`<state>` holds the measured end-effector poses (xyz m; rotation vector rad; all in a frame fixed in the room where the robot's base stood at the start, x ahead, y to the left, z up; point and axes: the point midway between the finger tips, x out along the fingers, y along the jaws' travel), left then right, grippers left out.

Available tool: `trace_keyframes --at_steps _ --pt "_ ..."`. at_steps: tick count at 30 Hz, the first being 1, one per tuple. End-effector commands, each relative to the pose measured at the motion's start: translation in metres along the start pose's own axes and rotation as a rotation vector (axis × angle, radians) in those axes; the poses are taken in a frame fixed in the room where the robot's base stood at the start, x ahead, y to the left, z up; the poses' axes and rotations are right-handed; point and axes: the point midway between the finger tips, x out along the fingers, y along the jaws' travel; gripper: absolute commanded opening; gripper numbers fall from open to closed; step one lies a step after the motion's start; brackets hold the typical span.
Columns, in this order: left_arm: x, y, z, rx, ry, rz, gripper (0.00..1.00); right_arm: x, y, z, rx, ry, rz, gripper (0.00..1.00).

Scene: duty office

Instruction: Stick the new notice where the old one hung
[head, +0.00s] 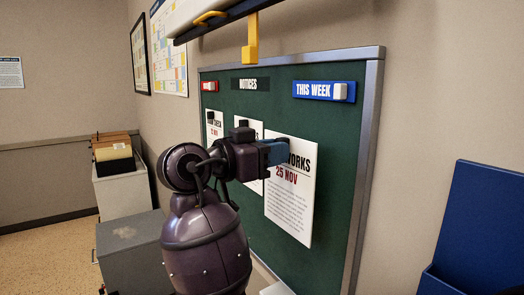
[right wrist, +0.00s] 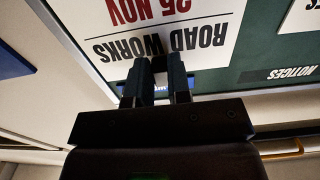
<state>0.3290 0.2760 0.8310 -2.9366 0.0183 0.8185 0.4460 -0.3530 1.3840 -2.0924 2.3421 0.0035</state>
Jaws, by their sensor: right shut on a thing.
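The white notice reading ROAD WORKS, 25 NOV (head: 290,205) is at the right side of the green board (head: 335,160), below the blue THIS WEEK label (head: 322,91). My right gripper (head: 278,152) is shut at the notice's top edge and covers part of its heading. In the right wrist view the notice (right wrist: 170,25) appears upside down, with my fingertips (right wrist: 160,75) at its heading edge. I cannot tell whether its back touches the board. Two other notices hang to the left; one (head: 214,128) is partly hidden by my arm. My left gripper is out of view.
A yellow bracket (head: 251,40) hangs in front of the board's top. A grey cabinet (head: 135,245) and a box of folders (head: 114,158) stand at the left. A blue holder (head: 485,225) is at the right. The board's metal frame (head: 367,150) borders the right side.

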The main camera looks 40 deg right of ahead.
Motion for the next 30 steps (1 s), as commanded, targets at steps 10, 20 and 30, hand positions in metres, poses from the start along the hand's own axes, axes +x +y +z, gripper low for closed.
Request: trace_keyframes --at_steps 10,20,30 --pt "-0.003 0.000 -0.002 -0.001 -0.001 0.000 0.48 0.031 0.000 0.000 0.000 0.000 0.000 0.00" --pt "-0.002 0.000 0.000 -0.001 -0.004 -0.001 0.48 0.043 0.000 0.000 0.001 0.000 -0.001 0.00" --pt "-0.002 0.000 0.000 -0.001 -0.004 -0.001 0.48 0.043 0.000 0.000 0.001 0.001 -0.001 0.00"
